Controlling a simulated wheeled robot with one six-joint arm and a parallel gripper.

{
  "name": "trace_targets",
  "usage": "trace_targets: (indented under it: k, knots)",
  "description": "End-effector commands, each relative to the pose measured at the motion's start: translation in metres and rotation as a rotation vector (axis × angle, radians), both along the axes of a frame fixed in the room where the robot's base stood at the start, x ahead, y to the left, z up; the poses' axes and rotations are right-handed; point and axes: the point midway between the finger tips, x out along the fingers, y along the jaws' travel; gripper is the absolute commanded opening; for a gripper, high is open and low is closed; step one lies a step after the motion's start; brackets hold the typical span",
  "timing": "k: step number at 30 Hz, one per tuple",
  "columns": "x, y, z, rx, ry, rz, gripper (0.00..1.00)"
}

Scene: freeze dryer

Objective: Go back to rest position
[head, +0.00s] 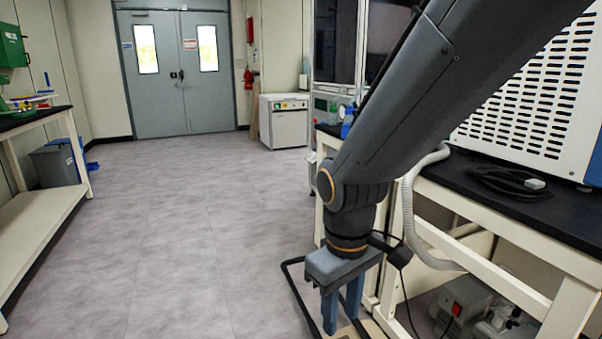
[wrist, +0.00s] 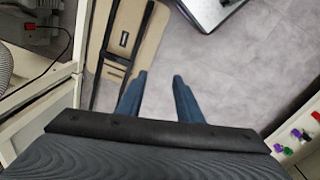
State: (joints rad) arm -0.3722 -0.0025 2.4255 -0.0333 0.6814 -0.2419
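My gripper (head: 342,312) hangs at the end of my arm and points down at the floor, in front of the bench on the right. In the wrist view my gripper (wrist: 159,78) shows two blue fingers that are apart, with only grey floor between them. It is open and empty. In the head view the fingertips reach the bottom edge of the picture. The white and grey freeze dryer (head: 533,98) stands on the black bench top at the right, and my arm covers part of the view towards it.
The black-topped bench (head: 560,215) is close beside my gripper, with a hose (head: 409,205) at its edge. A pump (head: 462,303) sits below. A side bench (head: 40,235) and a grey bin (head: 58,163) stand left. The floor (head: 190,235) is clear towards the double doors (head: 177,72).

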Motion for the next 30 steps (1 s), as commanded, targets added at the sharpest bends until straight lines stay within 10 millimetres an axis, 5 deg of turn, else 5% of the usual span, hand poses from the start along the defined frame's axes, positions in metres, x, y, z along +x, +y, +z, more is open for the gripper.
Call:
trace_targets:
  k: [14, 30]
  knots:
    - [-0.087, 0.006, 0.031, 0.068, 0.049, -0.260, 0.33]
    - [-0.082, -0.030, 0.088, 0.050, 0.046, -0.385, 0.33]
